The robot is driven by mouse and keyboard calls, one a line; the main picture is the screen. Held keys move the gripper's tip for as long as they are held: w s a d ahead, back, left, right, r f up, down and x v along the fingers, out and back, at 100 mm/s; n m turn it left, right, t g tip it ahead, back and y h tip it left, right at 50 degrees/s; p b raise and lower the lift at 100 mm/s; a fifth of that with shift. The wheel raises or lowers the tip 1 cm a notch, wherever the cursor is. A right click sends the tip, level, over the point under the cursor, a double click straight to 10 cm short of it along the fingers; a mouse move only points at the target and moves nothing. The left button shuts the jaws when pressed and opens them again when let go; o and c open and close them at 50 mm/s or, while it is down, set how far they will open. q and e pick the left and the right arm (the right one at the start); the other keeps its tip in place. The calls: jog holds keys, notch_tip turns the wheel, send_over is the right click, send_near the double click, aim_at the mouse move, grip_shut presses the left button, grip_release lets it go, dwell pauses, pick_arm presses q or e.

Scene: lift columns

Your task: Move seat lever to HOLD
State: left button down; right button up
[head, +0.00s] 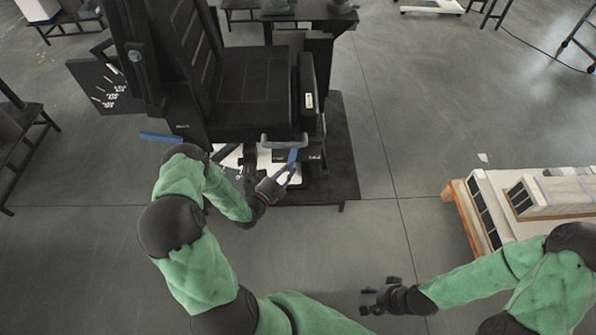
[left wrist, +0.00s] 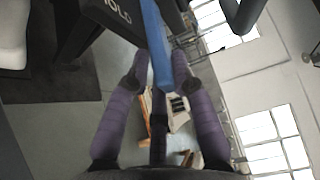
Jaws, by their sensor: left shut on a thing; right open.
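The black seat (head: 252,82) stands on a dark platform. A blue seat lever (head: 292,156) sticks out at the front right of its base, below a grey bar. My left gripper (head: 288,174) is at the lower end of this lever. In the left wrist view the blue lever (left wrist: 154,38) runs down between the two fingers (left wrist: 160,80), which are shut on it. Beside it is a dark block with a partly cut-off white label (left wrist: 118,12) that seems to read HOLD. My right gripper (head: 368,300) is open and empty over the floor, far from the seat.
A second blue handle (head: 161,138) sticks out at the left of the seat. A dark panel (head: 104,84) with white marks stands at the left. A wooden pallet (head: 462,215) with pale boxes is at the right. The floor between is clear.

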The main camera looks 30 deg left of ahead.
pick_arm(q)
jog(key=shift+a, duration=0.1)
dwell(0.5)
jog(key=c, duration=1)
grip_release()
jog(key=shift+c, duration=0.2)
